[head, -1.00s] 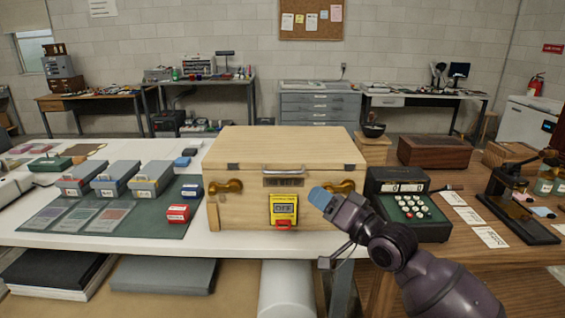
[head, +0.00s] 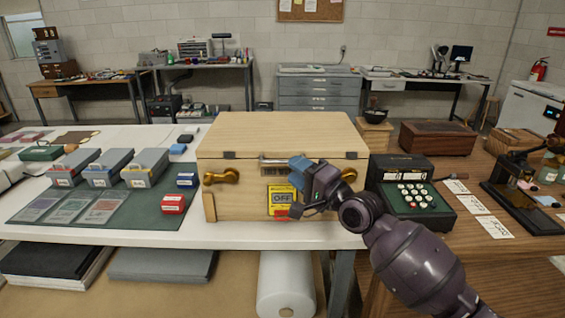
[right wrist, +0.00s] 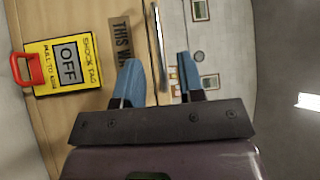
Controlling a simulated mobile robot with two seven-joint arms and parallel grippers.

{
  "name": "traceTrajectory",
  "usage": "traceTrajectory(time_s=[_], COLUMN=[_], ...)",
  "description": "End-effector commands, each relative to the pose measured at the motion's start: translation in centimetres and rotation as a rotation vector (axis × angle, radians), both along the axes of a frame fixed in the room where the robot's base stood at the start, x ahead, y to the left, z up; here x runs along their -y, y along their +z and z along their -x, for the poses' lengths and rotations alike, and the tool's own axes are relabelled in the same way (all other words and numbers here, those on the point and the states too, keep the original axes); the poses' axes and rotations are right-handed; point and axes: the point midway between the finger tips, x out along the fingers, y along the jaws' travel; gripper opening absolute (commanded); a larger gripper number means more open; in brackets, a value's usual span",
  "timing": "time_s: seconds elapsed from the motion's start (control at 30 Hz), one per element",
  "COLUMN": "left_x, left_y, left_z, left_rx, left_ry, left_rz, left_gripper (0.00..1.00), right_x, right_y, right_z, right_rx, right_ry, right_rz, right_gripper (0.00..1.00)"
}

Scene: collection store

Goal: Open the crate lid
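The light wooden crate (head: 235,205) stands on the white table with its lid (head: 285,132) shut. A metal handle (head: 272,161) is on the front, at the lid's edge. A brass latch (head: 222,176) shows at the left; the right one is mostly behind my gripper. A yellow shock tag (head: 281,199) reading OFF, with a red pull tab, is on the front; it also shows in the right wrist view (right wrist: 68,62). My right gripper (right wrist: 160,84) is open, its blue fingers on either side of the handle bar (right wrist: 157,40). Contact cannot be told. My left gripper is out of view.
Grey boxes (head: 105,167) and small red and blue boxes lie on a green mat left of the crate. A dark keypad machine (head: 411,196) stands close on the right. A brown wooden box (head: 437,138) is behind it.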

Motion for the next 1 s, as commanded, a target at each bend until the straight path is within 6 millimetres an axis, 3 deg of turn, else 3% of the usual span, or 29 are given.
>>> traceTrajectory(time_s=[0.3, 0.73, 1.0], left_x=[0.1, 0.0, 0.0], left_y=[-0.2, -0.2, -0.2], left_z=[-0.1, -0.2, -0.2], left_rx=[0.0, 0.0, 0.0], left_ry=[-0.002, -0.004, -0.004], left_rz=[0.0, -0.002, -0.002], left_gripper=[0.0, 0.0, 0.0], right_x=[-2.9, -3.5, -3.5], right_y=[0.4, 0.6, 0.6], right_z=[-2.9, -3.5, -3.4], right_rx=[-0.001, 0.0, 0.0], right_ry=[0.0, 0.0, 0.0], right_rz=[0.001, 0.001, 0.001], right_gripper=[0.36, 0.36, 0.0])
